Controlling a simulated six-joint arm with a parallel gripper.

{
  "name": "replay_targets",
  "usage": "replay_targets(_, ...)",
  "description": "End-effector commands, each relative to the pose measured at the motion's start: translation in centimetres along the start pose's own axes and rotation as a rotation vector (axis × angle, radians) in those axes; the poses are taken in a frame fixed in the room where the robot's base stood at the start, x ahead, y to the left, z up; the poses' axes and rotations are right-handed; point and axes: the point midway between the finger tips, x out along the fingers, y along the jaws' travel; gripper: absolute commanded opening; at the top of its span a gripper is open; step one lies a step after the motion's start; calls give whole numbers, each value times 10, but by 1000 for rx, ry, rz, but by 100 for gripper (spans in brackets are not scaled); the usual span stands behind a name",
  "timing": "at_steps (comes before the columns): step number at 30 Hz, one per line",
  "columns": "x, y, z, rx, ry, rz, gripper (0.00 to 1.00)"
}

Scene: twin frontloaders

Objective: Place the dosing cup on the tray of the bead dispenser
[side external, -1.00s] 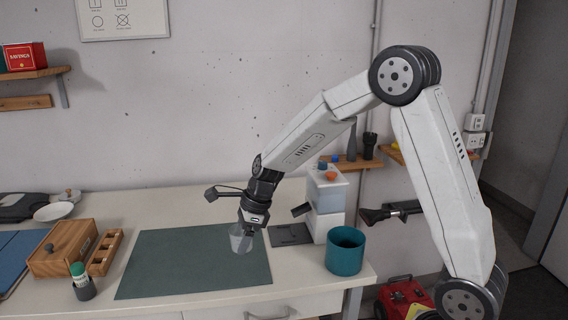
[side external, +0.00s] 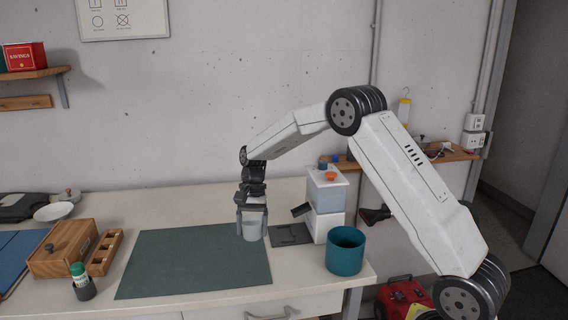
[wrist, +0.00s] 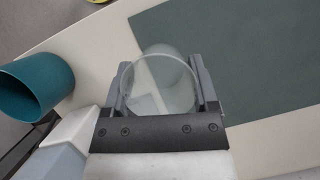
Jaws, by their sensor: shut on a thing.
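The dosing cup (side external: 253,231) is a clear, greyish cup. My gripper (side external: 252,222) is shut on it, with a finger on either side, and points down with the cup about upright. The cup shows at the right edge of the green mat, left of the tray; its exact height is hard to tell. In the wrist view the round cup (wrist: 160,88) sits between my gripper's fingers (wrist: 160,92). The bead dispenser (side external: 327,200) is a white and pale-blue tower with a dark angled spout. Its flat dark tray (side external: 292,236) lies at its left foot and looks empty.
A teal pot (side external: 345,252) stands in front of the dispenser near the bench's right edge. The green mat (side external: 190,262) is bare on the left. A wooden box (side external: 62,250), a slotted wooden rack (side external: 105,252) and a green-capped bottle (side external: 80,278) stand farther left.

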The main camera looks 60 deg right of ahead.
Motion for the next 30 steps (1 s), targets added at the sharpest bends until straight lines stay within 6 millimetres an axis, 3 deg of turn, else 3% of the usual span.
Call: replay_targets(30, -17, 32, -86, -1184, 1, 493, 13)
